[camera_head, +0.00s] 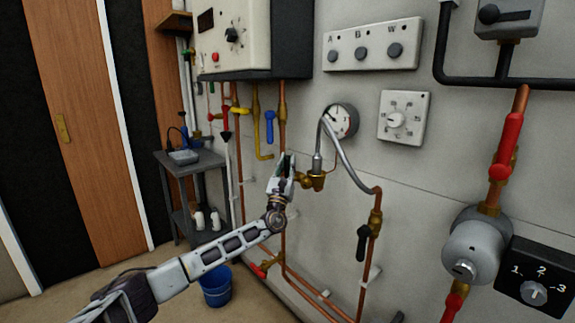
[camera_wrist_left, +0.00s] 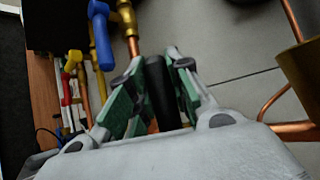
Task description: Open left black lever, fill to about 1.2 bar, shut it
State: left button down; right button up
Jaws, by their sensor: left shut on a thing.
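My left gripper (camera_head: 285,166) is at the brass valve (camera_head: 314,180) at the left end of the silver filling hose (camera_head: 347,162). In the left wrist view its green-padded fingers (camera_wrist_left: 156,88) are closed around the left black lever (camera_wrist_left: 160,92), which stands between them. In the head view the gripper mostly hides this lever. The round pressure gauge (camera_head: 342,120) is just above the hose; its reading is too small to tell. The right black lever (camera_head: 363,243) hangs down beside the brass valve at the hose's right end. My right gripper is not in view.
A blue lever (camera_head: 269,128) and a yellow lever (camera_head: 239,111) are on pipes under the boiler (camera_head: 245,38). A red-handled valve (camera_head: 259,270) and a blue bucket (camera_head: 215,287) are low down. A grey pump (camera_head: 474,249) is at right.

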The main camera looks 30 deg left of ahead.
pick_arm(q)
jog(key=shift+d+f, duration=0.1)
jog(key=shift+f, duration=0.1)
jog(key=c, duration=1.3)
grip_release()
jog(key=shift+r, duration=0.15)
jog(key=v, duration=1.2)
jog(key=shift+s, duration=0.15)
